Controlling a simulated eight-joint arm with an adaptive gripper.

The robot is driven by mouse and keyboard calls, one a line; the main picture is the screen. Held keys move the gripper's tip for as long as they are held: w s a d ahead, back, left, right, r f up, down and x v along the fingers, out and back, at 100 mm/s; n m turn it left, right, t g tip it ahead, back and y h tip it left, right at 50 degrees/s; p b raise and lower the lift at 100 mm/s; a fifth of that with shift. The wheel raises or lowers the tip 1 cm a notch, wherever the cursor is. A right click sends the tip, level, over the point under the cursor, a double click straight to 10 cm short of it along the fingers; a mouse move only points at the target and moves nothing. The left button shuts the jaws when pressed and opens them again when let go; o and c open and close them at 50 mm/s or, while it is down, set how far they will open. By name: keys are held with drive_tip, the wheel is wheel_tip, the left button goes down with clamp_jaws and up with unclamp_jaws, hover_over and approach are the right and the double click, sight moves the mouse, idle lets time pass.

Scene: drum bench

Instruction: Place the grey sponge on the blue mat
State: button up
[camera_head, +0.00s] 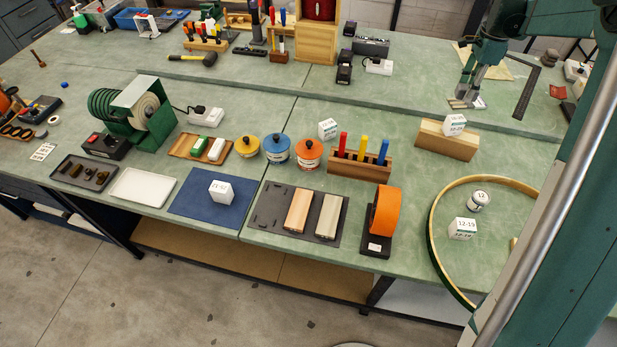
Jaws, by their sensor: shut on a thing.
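My gripper (468,99) is at the upper right, low over the back part of the green bench. It is shut on a small pale thing (479,102), mostly hidden by the fingers; I cannot tell whether this is the grey sponge. The blue mat (185,204) lies flat at the bench's front edge, left of centre. A white labelled block (221,192) stands on it.
A white tray (142,187) lies left of the mat. Yellow (247,147), blue (277,149) and orange (308,155) tins stand behind it.

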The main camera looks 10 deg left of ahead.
drive_tip(key=s+a, duration=0.3)
drive_tip(key=a, duration=2.5)
drive_tip(key=s+a, duration=0.4)
drive_tip(key=a, duration=0.5)
drive_tip(key=s+a, duration=0.4)
drive_tip(key=a, duration=0.5)
drive_tip(key=s+a, duration=0.4)
drive_tip(key=a, duration=0.5)
hover_over(186, 202)
wheel_tip(186, 202, down, 11)
drive_tip(key=shift+s, duration=0.15)
drive_tip(key=shift+f, duration=0.1)
drive_tip(key=shift+f, duration=3.1)
